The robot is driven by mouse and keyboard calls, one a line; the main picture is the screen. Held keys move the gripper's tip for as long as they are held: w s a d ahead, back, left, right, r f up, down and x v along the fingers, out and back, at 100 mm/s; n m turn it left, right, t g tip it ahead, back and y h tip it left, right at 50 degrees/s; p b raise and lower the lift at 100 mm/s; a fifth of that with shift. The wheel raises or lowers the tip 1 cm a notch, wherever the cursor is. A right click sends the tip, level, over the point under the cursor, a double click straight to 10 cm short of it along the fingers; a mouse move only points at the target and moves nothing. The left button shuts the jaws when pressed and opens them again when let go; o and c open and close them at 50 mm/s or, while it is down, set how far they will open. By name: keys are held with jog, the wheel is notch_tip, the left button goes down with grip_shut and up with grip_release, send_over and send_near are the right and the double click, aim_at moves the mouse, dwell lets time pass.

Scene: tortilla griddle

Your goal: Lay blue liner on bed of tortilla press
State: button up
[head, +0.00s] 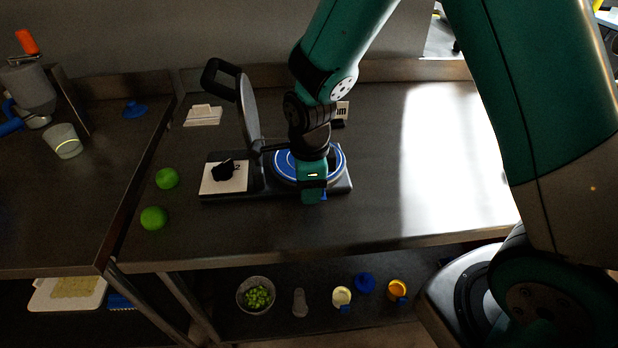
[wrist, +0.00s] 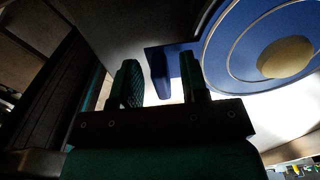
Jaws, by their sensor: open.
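The tortilla press (head: 218,191) stands on the steel counter with its round lid (head: 248,110) raised. The blue liner (head: 284,163), a disc with pale rings, lies over the round bed of the press. It also shows in the wrist view (wrist: 235,62), with a tan round lump (wrist: 285,57) near its middle. A blue tab (wrist: 160,76) sticks out at the liner's edge. My gripper (head: 313,199) is at the front edge of the liner. In the wrist view its fingers (wrist: 159,68) are apart with the tab showing between them. My arm hides part of the liner in the head view.
Two green balls (head: 167,179) lie left of the press. A white stack (head: 203,115) lies behind left. A glass (head: 64,141) stands on the left counter. A bowl of green pieces (head: 256,294) and small containers sit on the lower shelf. The counter to the right is clear.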

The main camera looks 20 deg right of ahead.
notch_tip(320, 180, up, 11)
jog(key=s+a+r+n+y, duration=0.2)
jog(key=s+r+n, duration=0.2)
jog(key=s+n, duration=0.5)
jog(key=s+a+r+n+y, duration=0.2)
jog(key=s+n, duration=0.7)
jog(key=n, duration=1)
notch_tip(320, 180, up, 2)
jog(key=shift+s+a+r+n, duration=0.15)
jog(key=shift+s+a+n, duration=0.15)
jog(key=shift+a+n, duration=0.1)
jog(key=shift+d, duration=0.1)
